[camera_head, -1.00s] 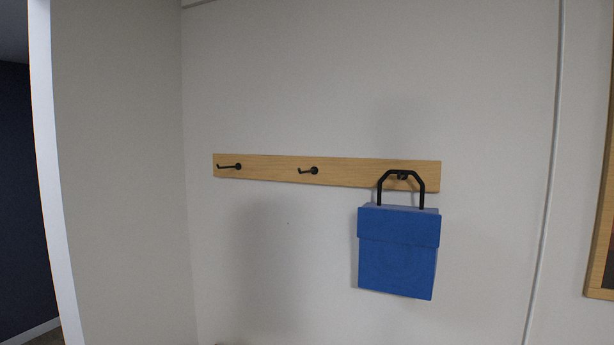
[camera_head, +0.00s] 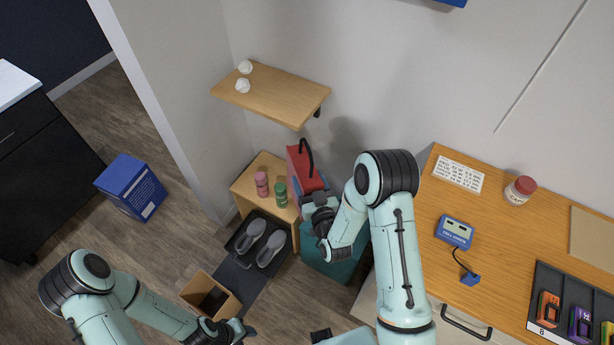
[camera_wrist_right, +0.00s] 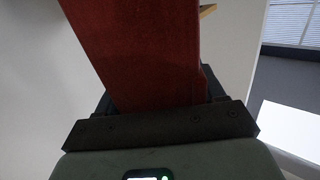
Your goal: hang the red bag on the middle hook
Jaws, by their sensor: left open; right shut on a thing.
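The red bag (camera_head: 298,166) with its black handle (camera_head: 307,158) is at the centre of the head view, beside a small wooden stand. My right gripper (camera_head: 316,198) is shut on it from the near side. In the right wrist view the red bag (camera_wrist_right: 150,55) fills the space between the fingers (camera_wrist_right: 160,110). My left gripper (camera_head: 232,332) is low in the head view, open and away from the bag. The hook rail is out of the current head view; only the bottom of a blue thing (camera_head: 455,2) shows at the top edge.
A wooden shelf (camera_head: 275,97) with two white items juts from the wall above the bag. Pink and green cylinders stand on the stand (camera_head: 245,185). A desk (camera_head: 425,215) lies to the right. Shoes (camera_head: 270,248), an open box (camera_head: 226,303) and a blue box (camera_head: 132,188) sit lower left.

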